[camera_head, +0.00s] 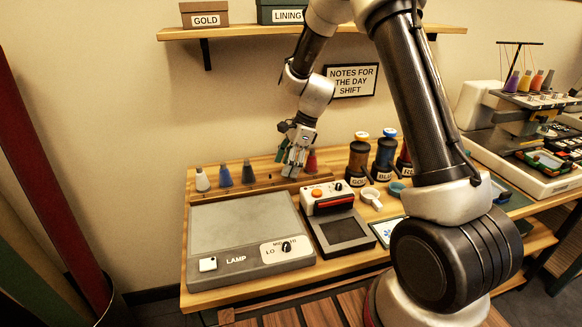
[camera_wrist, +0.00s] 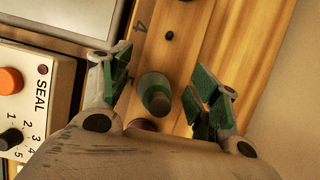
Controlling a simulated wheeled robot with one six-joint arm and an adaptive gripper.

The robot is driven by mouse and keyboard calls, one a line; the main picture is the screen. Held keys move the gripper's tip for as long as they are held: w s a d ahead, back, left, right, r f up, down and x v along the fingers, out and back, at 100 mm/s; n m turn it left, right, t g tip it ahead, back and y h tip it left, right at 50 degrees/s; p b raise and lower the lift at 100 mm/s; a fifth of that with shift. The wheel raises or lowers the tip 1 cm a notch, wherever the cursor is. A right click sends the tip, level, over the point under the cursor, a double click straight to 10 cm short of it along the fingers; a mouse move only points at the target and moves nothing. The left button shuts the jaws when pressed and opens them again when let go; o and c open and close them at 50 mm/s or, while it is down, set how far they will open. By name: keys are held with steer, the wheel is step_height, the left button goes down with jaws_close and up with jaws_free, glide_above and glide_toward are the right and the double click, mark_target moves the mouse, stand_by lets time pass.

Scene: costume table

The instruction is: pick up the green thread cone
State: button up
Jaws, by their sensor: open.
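The green thread cone (camera_wrist: 155,92) stands on the wooden strip in the wrist view, between the two fingers of my gripper (camera_wrist: 165,84). The fingers are apart with green inner pads, and there is a gap on each side of the cone. In the head view my gripper (camera_head: 296,163) points down over the rack strip (camera_head: 270,187) at the back of the table. The green cone cannot be told apart from the fingers there. A red cone (camera_head: 311,161) stands just right of the fingers, and a bit of it shows below the green cone in the wrist view (camera_wrist: 144,124).
White (camera_head: 202,181), blue (camera_head: 225,177) and dark (camera_head: 248,173) cones stand left on the strip. The lamp box (camera_head: 243,228) and the seal device (camera_head: 335,215) lie in front. Labelled jars (camera_head: 358,160) stand to the right. A shelf (camera_head: 250,32) hangs above.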

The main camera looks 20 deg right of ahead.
steer(key=shift+a+f, duration=0.1)
steer(key=shift+f, duration=0.15)
steer(key=c, duration=1)
steer(key=shift+c, duration=0.2)
steer(key=shift+r, duration=0.15)
